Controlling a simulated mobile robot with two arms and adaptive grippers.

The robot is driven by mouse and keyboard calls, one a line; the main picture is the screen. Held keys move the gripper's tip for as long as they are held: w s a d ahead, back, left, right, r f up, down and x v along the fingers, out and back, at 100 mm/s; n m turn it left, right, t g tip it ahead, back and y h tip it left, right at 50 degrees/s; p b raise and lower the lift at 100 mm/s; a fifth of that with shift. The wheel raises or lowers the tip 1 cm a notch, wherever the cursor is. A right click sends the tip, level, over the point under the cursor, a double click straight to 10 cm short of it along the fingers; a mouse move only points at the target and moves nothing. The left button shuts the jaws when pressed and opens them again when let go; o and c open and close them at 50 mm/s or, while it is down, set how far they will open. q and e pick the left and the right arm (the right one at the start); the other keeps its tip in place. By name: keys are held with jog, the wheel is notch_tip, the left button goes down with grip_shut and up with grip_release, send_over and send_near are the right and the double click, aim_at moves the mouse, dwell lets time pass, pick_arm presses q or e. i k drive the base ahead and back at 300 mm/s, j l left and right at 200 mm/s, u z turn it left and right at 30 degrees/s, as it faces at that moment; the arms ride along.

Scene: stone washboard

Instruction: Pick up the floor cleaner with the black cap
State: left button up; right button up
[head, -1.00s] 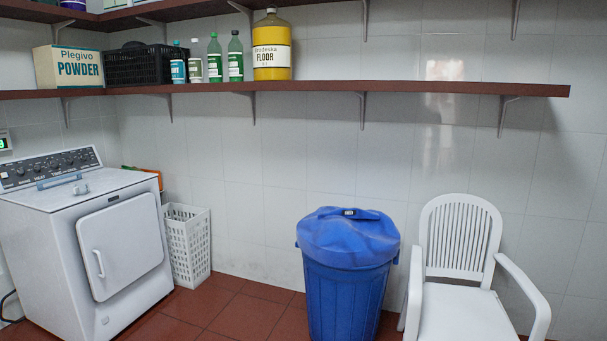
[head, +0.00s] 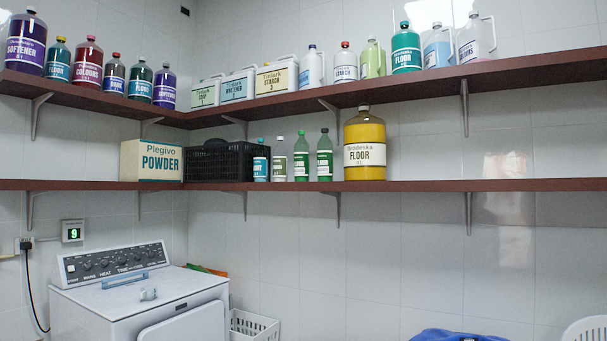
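Several bottles carry labels that read FLOOR. A large yellow bottle (head: 365,148) stands upright on the lower shelf, with a dark or brownish cap. On the upper shelf at the left stand a teal-blue FLOOR bottle (head: 58,63) and a dark green FLOOR bottle (head: 139,84). The caps are small, so I cannot tell for sure which one is black. Neither of my grippers is in view.
The upper shelf (head: 420,84) holds more bottles and boxes. The lower shelf (head: 480,185) holds a powder box (head: 151,160), a black basket (head: 217,162) and small bottles; its right part is bare.

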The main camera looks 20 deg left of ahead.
aim_at(324, 147)
jog(key=i+j, duration=0.15)
jog(key=j, duration=0.3)
jog(key=i+j+z, duration=0.1)
jog(key=j, duration=0.4)
jog(key=i+j, duration=0.25)
jog(key=j, duration=0.2)
jog(key=i+j+z, duration=0.1)
jog(key=j, duration=0.4)
jog(key=i+j, duration=0.15)
jog(key=j, duration=0.35)
jog(key=i+j+z, duration=0.1)
jog(key=j, duration=0.4)
jog(key=i+j, duration=0.15)
jog(key=j, duration=0.35)
jog(key=i+j+z, duration=0.1)
jog(key=j, duration=0.4)
